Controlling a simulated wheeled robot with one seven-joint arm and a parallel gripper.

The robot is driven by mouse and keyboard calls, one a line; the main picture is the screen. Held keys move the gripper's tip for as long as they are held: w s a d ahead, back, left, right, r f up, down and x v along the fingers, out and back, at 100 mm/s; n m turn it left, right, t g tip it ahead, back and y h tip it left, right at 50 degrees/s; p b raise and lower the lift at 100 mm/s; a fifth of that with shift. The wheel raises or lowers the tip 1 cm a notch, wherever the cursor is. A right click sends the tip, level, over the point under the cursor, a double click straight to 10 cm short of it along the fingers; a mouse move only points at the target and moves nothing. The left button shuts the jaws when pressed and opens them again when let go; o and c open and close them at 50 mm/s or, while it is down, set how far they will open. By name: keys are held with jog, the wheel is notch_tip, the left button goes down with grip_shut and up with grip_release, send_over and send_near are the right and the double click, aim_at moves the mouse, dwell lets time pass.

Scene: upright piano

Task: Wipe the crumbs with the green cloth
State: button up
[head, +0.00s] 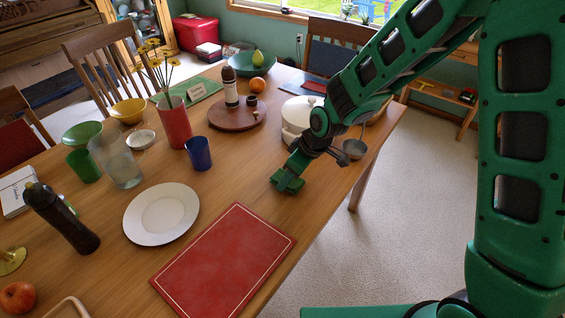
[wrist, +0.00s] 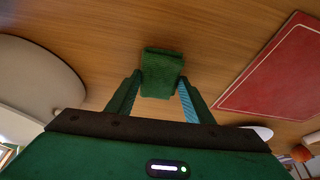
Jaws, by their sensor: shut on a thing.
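My gripper (head: 288,181) is low over the right part of the wooden table, near its edge. In the wrist view my gripper (wrist: 160,88) is shut on the green cloth (wrist: 162,72), a folded block between the two fingertips. In the head view the green cloth (head: 285,184) shows as a small green block at the gripper's tip, at or just above the table top. I cannot tell whether it touches. No crumbs can be made out in either view.
A red placemat (head: 225,262) and a white plate (head: 161,214) lie left of my gripper. A white lidded pot (head: 297,115) stands behind it. A blue cup (head: 198,153), red vase (head: 174,122) and round wooden board (head: 232,116) are farther left. Bare wood surrounds the cloth.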

jog(key=shift+r, duration=3.5)
jog(key=shift+a, duration=0.1)
